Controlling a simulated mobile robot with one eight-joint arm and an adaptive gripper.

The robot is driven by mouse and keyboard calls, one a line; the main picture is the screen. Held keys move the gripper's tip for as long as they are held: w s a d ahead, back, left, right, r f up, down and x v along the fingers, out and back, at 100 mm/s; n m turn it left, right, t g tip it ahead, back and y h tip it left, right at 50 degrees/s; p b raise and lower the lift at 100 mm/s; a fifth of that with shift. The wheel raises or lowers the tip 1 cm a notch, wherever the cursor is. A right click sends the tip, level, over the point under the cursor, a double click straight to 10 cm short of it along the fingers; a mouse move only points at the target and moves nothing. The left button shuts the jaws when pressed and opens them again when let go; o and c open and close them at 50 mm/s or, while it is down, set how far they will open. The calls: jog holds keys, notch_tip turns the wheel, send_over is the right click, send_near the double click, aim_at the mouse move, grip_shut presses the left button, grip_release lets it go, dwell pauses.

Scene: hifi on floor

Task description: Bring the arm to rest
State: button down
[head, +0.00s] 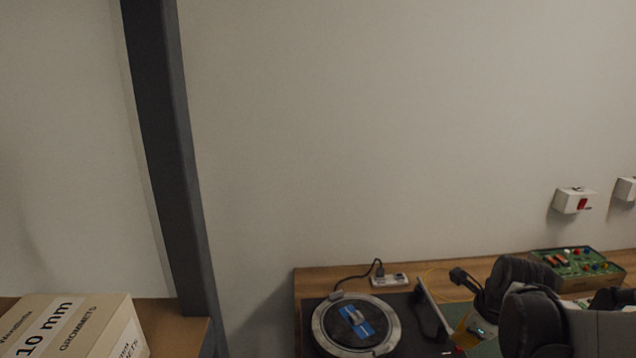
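My arm (535,318) shows as dark grey, rounded links at the bottom right, in front of the workbench. The far end of the arm is hard to make out among the dark parts there, and I cannot tell whether my gripper is open or shut. No object is clearly seen held. The lower part of the arm is cut off by the picture's edge.
A wooden workbench (309,286) against the wall bears a round device (325,338) with a blue item on top, a power strip (388,280) and a green circuit board (578,264). A grommets box (80,325) and dark post (165,130) stand left.

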jog(key=s+a+r+n+t, duration=0.1)
jog(key=s+a+r+n, duration=0.2)
jog(key=n, duration=1)
jog(key=s+a+r+n+t, duration=0.1)
jog(key=s+a+r+n, duration=0.2)
jog(key=s+a+n, duration=0.7)
jog(key=shift+s+r+n, duration=0.15)
jog(key=shift+s+n, duration=1)
jog(key=shift+n, duration=0.55)
